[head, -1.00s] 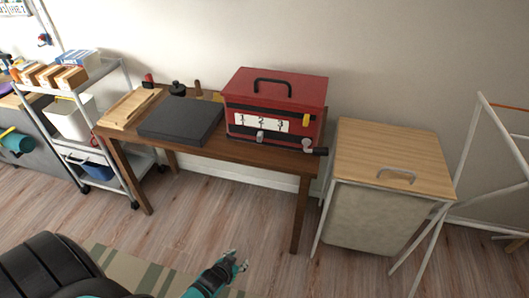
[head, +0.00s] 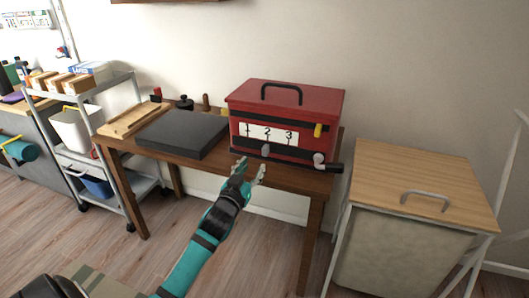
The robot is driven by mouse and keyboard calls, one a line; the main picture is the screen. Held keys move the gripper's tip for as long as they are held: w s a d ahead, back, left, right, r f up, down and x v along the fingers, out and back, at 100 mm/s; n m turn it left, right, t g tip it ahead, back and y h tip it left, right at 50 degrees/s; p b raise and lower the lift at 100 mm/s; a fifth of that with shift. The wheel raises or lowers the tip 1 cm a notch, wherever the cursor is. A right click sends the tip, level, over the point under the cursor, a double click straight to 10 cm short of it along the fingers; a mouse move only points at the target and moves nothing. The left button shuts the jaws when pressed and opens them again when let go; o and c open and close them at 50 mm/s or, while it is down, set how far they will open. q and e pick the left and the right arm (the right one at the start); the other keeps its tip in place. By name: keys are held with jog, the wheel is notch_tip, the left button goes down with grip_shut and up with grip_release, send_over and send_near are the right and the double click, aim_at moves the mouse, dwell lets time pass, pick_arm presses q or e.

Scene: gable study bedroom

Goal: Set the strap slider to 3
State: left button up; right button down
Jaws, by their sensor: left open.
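A red box (head: 290,103) with a black top handle stands at the right end of the wooden table (head: 290,183). Its front has a white plate (head: 257,131) marked 1, 2, 3 from left to right. Below the plate runs a black strap (head: 290,156) with a grey slider (head: 265,150), roughly under the 2. My left gripper (head: 249,170) is open and empty. It appears just below and left of the slider, by the table's front edge; nothing shows between its fingers. My right gripper is not in view.
The box front also has a yellow latch (head: 318,130) and a grey knob (head: 319,160) at its right end. A dark flat slab (head: 182,134) lies left of the box. A wood-topped hamper (head: 420,175) stands right, a metal cart (head: 150,180) left.

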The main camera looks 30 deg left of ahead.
aim_at(264, 150)
pick_arm(q)
jog(key=b+x, duration=0.1)
jog(key=x, duration=0.8)
jog(key=shift+w, duration=0.4)
jog(key=shift+w+a, duration=0.15)
jog(key=shift+w, duration=0.35)
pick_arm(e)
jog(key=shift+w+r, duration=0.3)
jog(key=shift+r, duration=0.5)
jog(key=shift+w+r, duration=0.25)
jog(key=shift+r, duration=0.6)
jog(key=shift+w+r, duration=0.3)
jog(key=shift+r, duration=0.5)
pick_arm(q)
grip_shut()
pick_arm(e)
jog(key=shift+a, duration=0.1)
